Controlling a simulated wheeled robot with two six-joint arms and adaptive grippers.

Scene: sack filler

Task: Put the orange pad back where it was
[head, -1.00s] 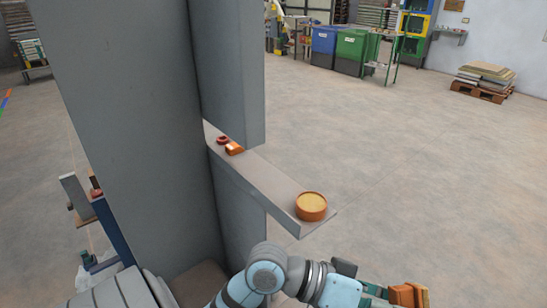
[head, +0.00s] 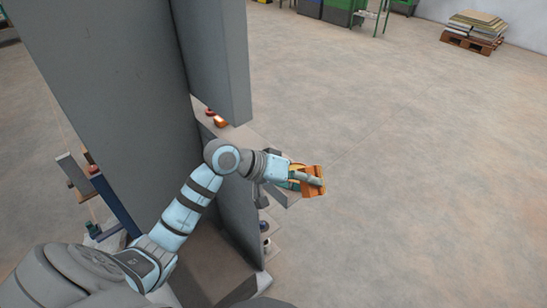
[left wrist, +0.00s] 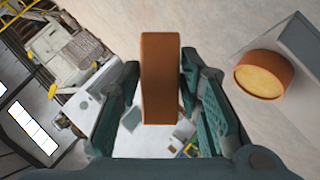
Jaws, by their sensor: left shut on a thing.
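My left gripper (head: 306,180) is shut on the orange pad (head: 315,171), out by the end of the grey shelf (head: 246,139). In the left wrist view the pad (left wrist: 160,80) stands edge-on between the two dark green fingers (left wrist: 160,110). A round orange piece with a yellow top (left wrist: 265,74) sits on the shelf, to the right of the held pad and apart from it in that view. In the head view my gripper and the pad hide that round piece, or most of it. My right gripper is not in view.
A tall grey column (head: 110,100) stands left of the shelf, with a grey panel (head: 218,60) hanging over the shelf's inner part. A small orange thing (head: 221,121) lies on the shelf near it. The floor to the right is open. A pallet stack (head: 474,30) stands far back.

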